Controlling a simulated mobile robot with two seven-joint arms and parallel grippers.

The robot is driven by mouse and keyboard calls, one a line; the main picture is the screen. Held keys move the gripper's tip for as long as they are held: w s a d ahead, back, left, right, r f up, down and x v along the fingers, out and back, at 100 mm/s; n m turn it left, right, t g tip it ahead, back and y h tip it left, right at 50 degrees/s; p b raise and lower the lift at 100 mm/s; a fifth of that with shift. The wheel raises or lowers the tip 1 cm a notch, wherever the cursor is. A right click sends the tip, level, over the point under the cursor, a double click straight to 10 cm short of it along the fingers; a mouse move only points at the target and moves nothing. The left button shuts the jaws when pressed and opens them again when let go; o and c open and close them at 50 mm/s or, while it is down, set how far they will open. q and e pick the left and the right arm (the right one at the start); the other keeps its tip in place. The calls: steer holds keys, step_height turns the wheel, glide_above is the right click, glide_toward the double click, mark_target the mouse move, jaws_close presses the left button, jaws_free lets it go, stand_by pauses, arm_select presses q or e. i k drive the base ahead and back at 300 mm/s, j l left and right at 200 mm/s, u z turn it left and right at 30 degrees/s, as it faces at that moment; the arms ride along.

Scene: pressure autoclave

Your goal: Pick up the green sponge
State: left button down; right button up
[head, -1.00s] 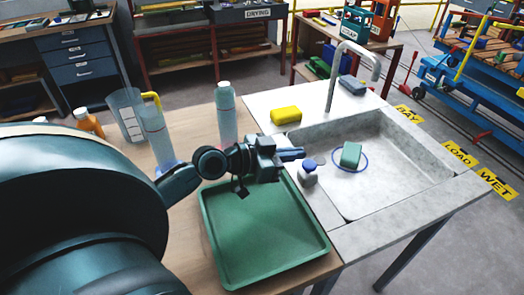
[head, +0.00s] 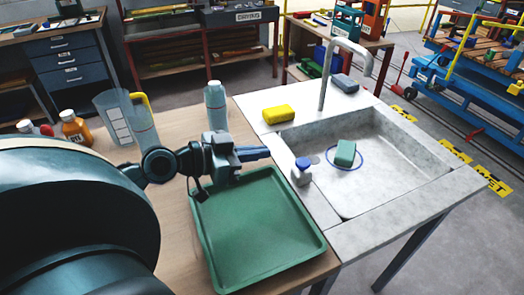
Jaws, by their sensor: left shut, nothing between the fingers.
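The green sponge (head: 345,152) lies in the basin of the grey sink (head: 400,173), inside a thin blue ring (head: 359,163) on the basin floor. My left gripper (head: 268,153) is shut and empty. In the picture its fingers point right, over the far edge of the green tray and left of the sponge, clearly apart from it. My right gripper is not in view.
A small blue-capped bottle (head: 301,172) stands at the sink's left rim, between my left gripper and the sponge. A yellow sponge (head: 278,113), a tap (head: 324,85) and a dark blue-grey block (head: 345,83) are behind the basin. The green tray (head: 262,265) looks empty.

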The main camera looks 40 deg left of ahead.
mark_target(346, 151)
steer(key=k+l, duration=0.8)
steer(key=l, duration=0.1)
